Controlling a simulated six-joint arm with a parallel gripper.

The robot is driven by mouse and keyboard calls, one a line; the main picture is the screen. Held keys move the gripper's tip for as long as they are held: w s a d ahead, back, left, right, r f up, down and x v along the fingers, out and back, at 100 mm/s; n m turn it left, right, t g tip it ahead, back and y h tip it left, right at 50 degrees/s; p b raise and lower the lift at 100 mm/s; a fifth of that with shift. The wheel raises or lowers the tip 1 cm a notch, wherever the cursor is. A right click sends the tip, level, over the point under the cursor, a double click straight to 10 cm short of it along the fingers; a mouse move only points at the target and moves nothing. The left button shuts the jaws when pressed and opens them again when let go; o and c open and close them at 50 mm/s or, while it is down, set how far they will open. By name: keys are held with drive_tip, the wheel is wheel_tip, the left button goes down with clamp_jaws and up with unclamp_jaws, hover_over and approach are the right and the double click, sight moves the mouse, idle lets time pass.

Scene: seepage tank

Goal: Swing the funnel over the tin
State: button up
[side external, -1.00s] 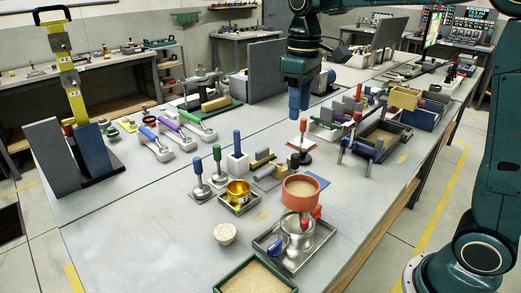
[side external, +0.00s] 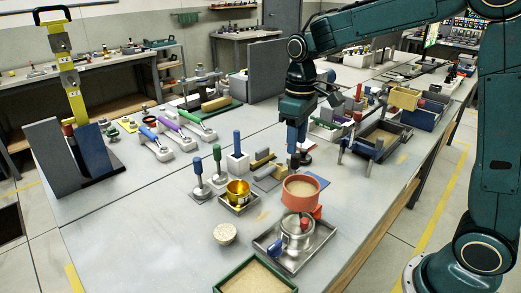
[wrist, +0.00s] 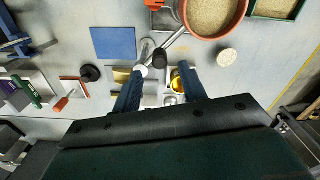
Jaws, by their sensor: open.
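A gold tin (side external: 238,190) stands in a small silver tray left of centre; it shows partly beside the right finger in the wrist view (wrist: 177,82). A red-orange sand-filled vessel (side external: 300,194) stands to its right, with a round metal vessel (side external: 297,232) in front. I cannot tell for sure which part is the funnel. A metal arm with a dark knob (wrist: 160,58) shows ahead of my fingers in the wrist view. My gripper (side external: 294,163) points down behind the red-orange vessel. Its blue fingers (wrist: 160,84) are apart with nothing clearly held between them.
A metal tray (side external: 268,247) surrounds the round vessel. A green sand tray (side external: 255,277) is at the front. A pale round piece (side external: 225,234) lies left of it. Green-handled (side external: 217,160) and blue-handled (side external: 237,145) tools stand left. The table's front left is clear.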

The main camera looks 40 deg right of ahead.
sight(296, 155)
drive_tip(key=shift+f, duration=2.7)
drive_tip(key=shift+c, duration=0.4)
clamp_jaws()
